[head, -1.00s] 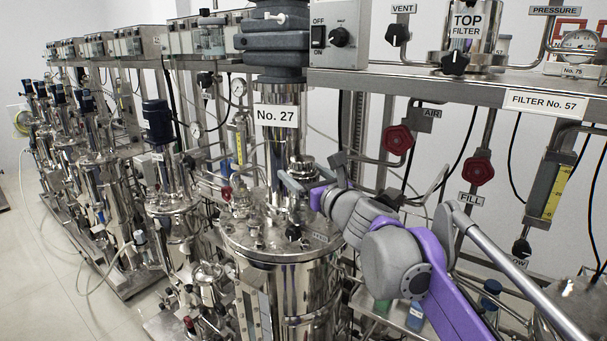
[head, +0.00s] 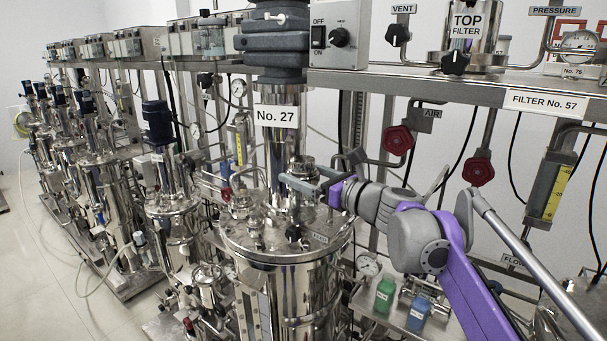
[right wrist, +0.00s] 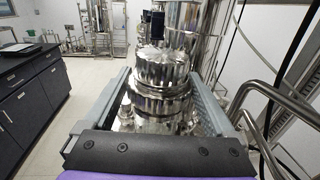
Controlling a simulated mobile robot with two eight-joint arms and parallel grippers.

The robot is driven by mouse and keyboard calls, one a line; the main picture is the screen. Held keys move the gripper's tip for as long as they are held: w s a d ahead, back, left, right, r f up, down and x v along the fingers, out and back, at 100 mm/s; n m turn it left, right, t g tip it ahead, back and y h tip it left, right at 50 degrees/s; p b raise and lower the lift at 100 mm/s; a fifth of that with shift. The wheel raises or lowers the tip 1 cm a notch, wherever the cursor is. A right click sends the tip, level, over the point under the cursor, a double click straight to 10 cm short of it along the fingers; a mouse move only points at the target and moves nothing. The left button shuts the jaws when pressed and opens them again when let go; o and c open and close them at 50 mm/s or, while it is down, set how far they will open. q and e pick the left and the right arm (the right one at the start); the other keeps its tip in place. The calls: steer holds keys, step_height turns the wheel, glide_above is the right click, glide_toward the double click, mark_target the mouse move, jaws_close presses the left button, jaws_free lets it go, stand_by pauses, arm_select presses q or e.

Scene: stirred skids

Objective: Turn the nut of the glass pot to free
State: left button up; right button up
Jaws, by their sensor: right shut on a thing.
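The near finger hides part of the nut in the head view. I cannot make out a glass body below the nut. My left gripper is not in view.
The No. 27 column (head: 277,130) rises close beside the gripper. Red valve knobs (head: 398,140) and pipes hang behind my right arm. A green bottle (head: 385,294) and a blue bottle (head: 418,314) stand below it. Dark cabinets (right wrist: 30,100) show at left in the wrist view.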

steer(key=n+g+y+p, duration=0.1)
steer(key=n+g+y, duration=0.1)
steer(key=n+g, duration=0.1)
steer(key=shift+w+r+g+y+p, duration=0.15)
steer(key=shift+g+y+p, duration=0.15)
steer(key=shift+p, duration=0.05)
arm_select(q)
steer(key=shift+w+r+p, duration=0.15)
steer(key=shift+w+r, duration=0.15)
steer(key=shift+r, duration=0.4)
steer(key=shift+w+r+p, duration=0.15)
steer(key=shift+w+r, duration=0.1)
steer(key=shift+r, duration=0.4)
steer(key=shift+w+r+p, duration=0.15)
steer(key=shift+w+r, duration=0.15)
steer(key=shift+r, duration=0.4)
arm_select(e)
steer(key=shift+n+g+y, duration=0.5)
steer(key=shift+n+g, duration=0.2)
steer(key=shift+g, duration=0.4)
steer(key=o, duration=1)
steer(key=shift+o, duration=0.2)
steer(key=shift+d, duration=0.1)
